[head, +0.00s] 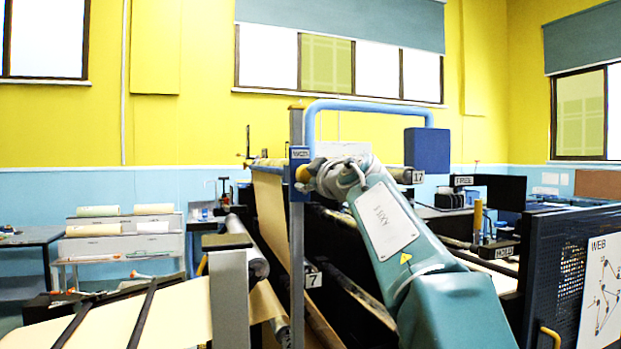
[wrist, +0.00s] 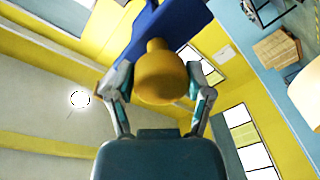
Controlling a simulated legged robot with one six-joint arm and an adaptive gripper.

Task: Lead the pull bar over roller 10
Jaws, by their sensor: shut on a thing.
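My gripper (head: 322,174) is at the top of the grey upright post in the head view, beside a yellow knob (head: 303,174). In the wrist view my gripper (wrist: 160,85) is shut on this yellow knob (wrist: 161,62), one finger on each side. A blue piece (wrist: 170,28) lies right behind the knob. The rest of the pull bar cannot be told apart from the machine. Brown kraft paper (head: 270,208) runs up just left of the post. No label reading 10 is legible, so I cannot tell which roller is roller 10.
A grey post (head: 297,240) and a blue tube arch (head: 370,106) with a blue box (head: 427,151) stand close around my arm. Labels 7 (head: 313,280) and 17 (head: 418,177) mark the machine. A dark mesh panel (head: 572,270) stands at right. Space above the arch is clear.

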